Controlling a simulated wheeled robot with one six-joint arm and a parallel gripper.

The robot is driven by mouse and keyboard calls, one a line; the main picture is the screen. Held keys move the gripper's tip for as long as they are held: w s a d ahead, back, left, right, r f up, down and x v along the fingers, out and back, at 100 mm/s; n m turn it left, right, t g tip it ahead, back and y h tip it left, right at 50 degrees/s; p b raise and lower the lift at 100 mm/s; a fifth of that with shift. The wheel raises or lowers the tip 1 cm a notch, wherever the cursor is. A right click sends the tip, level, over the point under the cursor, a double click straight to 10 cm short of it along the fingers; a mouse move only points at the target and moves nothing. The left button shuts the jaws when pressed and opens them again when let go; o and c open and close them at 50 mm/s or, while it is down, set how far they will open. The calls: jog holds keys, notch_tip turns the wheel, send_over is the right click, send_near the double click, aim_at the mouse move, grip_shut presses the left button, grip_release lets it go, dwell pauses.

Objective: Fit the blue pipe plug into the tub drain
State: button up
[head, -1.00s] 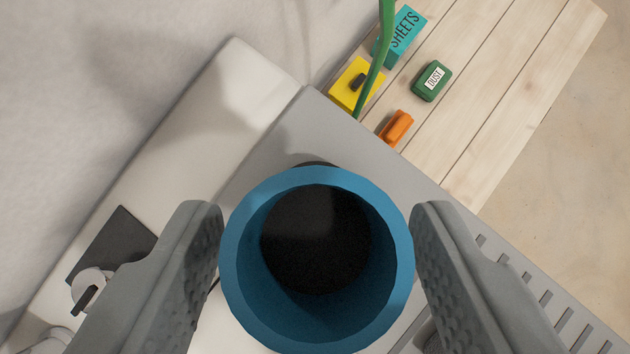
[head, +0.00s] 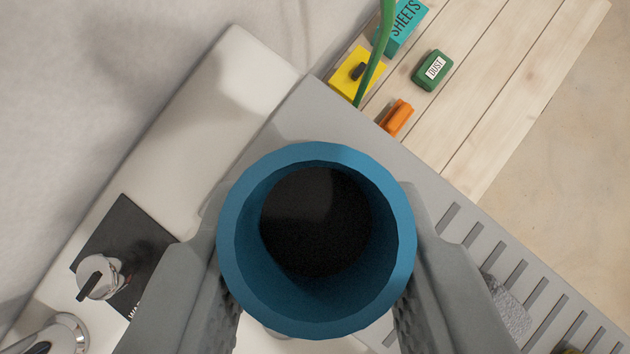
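The blue pipe plug (head: 236,245) is a hollow blue ring seen from above, open end toward the camera, with a dark inside. It stands at the middle of the head view. My gripper (head: 316,318) has one grey finger on each side of it. The fingers come in close against its sides, partly hidden behind its rim, and look shut on it. The plug hides the surface beneath it, so I cannot tell what it rests on. The tub drain is not identifiable in this view.
A grey ledge (head: 330,115) with a slotted part (head: 520,270) runs to the right. A wooden slatted bench holds a yellow block (head: 345,80), an orange item (head: 397,118), a green DUST block (head: 432,70) and a teal SHEETS box (head: 408,20). A knob (head: 98,277) is at lower left.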

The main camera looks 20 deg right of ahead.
jog(key=shift+r, duration=0.55)
dwell(0.4)
jog(key=shift+r, duration=1.3)
